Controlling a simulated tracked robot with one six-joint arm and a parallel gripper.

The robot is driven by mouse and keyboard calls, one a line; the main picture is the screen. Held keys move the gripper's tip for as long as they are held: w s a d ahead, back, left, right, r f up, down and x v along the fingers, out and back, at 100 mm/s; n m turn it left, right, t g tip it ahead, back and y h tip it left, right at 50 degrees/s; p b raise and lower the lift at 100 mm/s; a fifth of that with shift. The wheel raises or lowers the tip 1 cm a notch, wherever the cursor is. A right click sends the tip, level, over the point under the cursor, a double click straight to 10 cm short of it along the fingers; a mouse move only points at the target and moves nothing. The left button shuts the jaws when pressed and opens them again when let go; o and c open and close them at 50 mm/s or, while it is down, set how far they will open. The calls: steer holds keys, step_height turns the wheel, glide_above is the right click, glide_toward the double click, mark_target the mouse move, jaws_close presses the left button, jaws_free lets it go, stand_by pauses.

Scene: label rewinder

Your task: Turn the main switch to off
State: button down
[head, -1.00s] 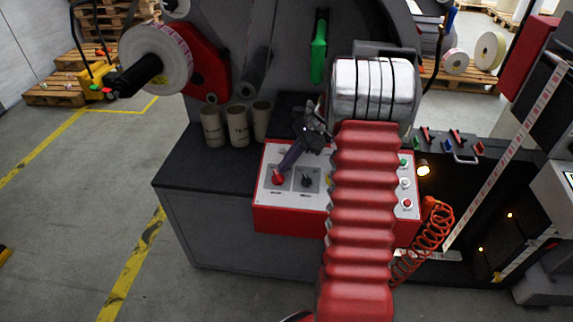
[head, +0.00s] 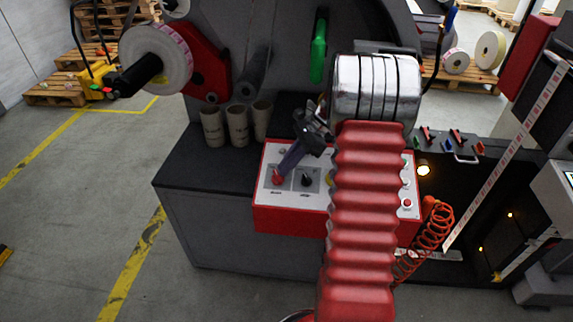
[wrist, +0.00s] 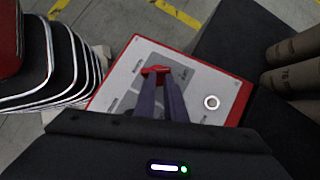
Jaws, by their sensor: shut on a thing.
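The red main switch (head: 277,176) is on the left of the pale top of the red control box (head: 290,219). In the head view my gripper (head: 281,172) reaches down to it from the upper right, with its dark purple fingers tilted. In the wrist view the red switch handle (wrist: 156,71) shows at the tips of my gripper (wrist: 160,82), which is shut on it. The fingers hide part of the handle and its plate, and the lettering is too small to read.
A black knob (head: 306,180) sits just right of the red switch. My red arm covers the box's middle. Cardboard tubes (head: 238,126) stand behind on the dark bench (head: 177,165). A coiled orange hose (head: 436,232) hangs at the right.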

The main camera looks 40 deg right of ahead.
steer(key=shift+s+a+f, duration=0.2)
steer(key=shift+a+f, duration=0.2)
steer(key=shift+a, duration=0.15)
steer(key=v, duration=1.4)
steer(key=shift+w+d+r, duration=0.15)
steer(key=shift+w+d, duration=0.05)
steer(key=shift+d, duration=0.4)
